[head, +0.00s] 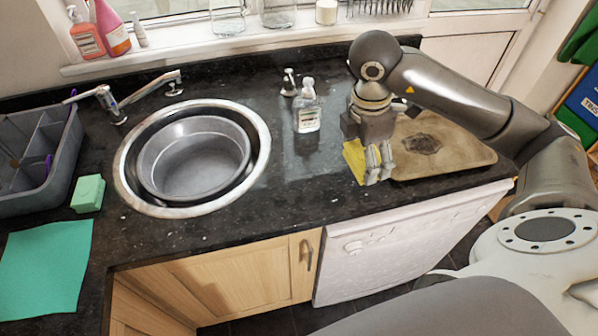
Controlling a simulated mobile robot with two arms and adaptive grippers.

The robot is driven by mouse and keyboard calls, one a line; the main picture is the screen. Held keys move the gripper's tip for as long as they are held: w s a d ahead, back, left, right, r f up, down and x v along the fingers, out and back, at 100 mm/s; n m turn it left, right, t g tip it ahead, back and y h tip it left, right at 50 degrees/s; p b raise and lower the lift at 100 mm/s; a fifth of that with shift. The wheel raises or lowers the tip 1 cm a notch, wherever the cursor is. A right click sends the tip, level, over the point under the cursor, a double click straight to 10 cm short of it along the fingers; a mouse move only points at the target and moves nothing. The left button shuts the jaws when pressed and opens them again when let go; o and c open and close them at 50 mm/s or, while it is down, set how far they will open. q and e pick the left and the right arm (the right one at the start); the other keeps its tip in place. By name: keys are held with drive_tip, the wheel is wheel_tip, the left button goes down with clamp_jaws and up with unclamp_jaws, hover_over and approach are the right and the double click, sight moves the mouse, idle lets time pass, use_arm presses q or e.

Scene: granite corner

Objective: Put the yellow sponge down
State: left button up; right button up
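The yellow sponge (354,161) shows at the left side of my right gripper (379,172), close to the front edge of the black counter. The gripper points down, with its fingers close together, and hides part of the sponge. I cannot tell whether the fingers hold the sponge or are just in front of it, nor whether it touches the counter. My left gripper is not in view.
A brown board (460,145) lies right of the sponge, partly under my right arm. A clear bottle (307,108) stands behind left. A round sink with a grey basin (194,158), green sponge (88,194), teal cloth (45,268) and grey caddy (62,165) are further left. Counter between sink and sponge is clear.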

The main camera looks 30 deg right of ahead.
drive_tip(key=shift+m, duration=0.3)
drive_tip(key=shift+w, duration=0.3)
drive_tip(key=w+f+p, duration=0.2)
drive_tip(key=w+f, duration=0.1)
drive_tip(key=w, duration=0.4)
hover_over(322, 164)
drive_tip(key=f, duration=0.6)
drive_tip(key=shift+s+a, duration=0.25)
drive_tip(key=shift+w+f, duration=0.25)
drive_tip(key=shift+f, duration=0.15)
wheel_tip(322, 164, down, 3)
drive_tip(key=shift+r+p, duration=0.1)
drive_tip(key=shift+p, duration=0.85)
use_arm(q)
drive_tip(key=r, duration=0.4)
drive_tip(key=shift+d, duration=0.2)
use_arm(e)
drive_tip(key=shift+f, duration=0.2)
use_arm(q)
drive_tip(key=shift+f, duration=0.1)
use_arm(e)
drive_tip(key=shift+f, duration=0.1)
